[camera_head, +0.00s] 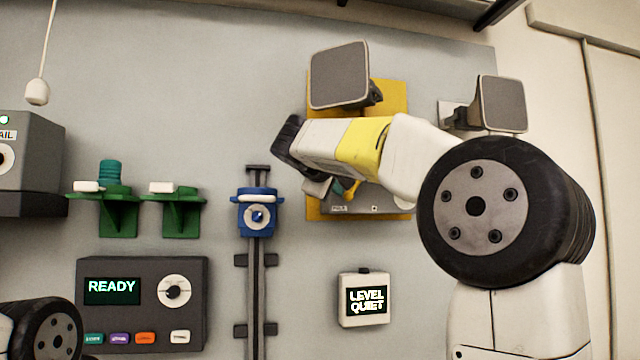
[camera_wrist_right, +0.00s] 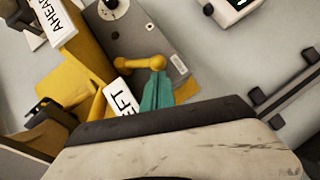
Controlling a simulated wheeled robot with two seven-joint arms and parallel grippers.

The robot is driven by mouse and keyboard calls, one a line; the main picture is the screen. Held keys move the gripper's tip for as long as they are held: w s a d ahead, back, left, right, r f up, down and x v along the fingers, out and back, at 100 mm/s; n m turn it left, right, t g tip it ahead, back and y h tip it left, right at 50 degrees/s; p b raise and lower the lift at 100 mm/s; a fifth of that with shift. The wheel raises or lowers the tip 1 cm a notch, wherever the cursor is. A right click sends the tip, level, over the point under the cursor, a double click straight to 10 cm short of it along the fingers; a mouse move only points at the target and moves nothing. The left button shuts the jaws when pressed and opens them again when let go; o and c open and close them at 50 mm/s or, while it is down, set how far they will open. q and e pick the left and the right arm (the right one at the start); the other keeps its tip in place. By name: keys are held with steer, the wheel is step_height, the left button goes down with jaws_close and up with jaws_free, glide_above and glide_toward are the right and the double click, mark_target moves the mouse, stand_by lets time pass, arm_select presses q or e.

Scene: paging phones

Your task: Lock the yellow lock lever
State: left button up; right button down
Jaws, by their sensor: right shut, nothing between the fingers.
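The yellow lock lever (camera_wrist_right: 140,64) shows in the right wrist view as a short bar with a rounded end, lying across a dark grey plate. In the head view a small part of it (camera_head: 351,190) shows below my right arm. My right gripper (camera_wrist_right: 158,78) has its teal fingers shut together and empty. Their tips are right at the lever's rounded end; I cannot tell whether they touch it. In the head view the gripper (camera_head: 342,186) is mostly hidden behind my wrist. My left gripper is out of view.

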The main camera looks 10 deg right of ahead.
steer(key=shift+w+d+f, duration=0.1)
steer(key=shift+w+d, duration=0.05)
steer(key=shift+w, duration=0.15)
steer(key=shift+f, duration=0.15)
